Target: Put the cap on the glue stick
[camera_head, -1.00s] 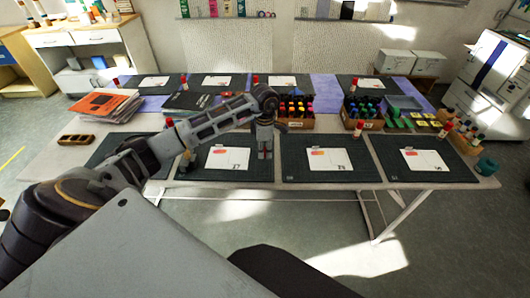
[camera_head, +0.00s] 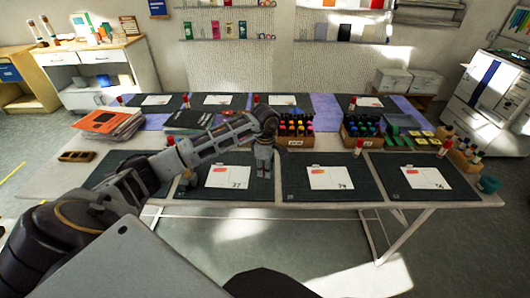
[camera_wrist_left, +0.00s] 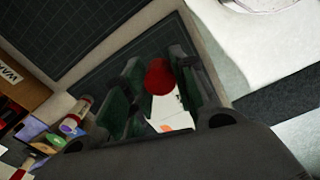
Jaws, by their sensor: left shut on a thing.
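My left gripper (camera_head: 264,176) hangs over the front edge area of the table (camera_head: 330,211), between two dark mats. In the left wrist view its dark fingers (camera_wrist_left: 160,88) are shut on a red cap (camera_wrist_left: 159,76), with its round red face showing. In the left wrist view a white glue stick (camera_wrist_left: 75,116) with a red end shows at lower left, apart from the fingers. My right gripper is out of view.
Front mats carry white cards (camera_head: 331,177). Bottle crates (camera_head: 295,131) stand behind the gripper. A black book (camera_head: 188,121) and an orange-topped stack (camera_head: 107,121) lie to the left.

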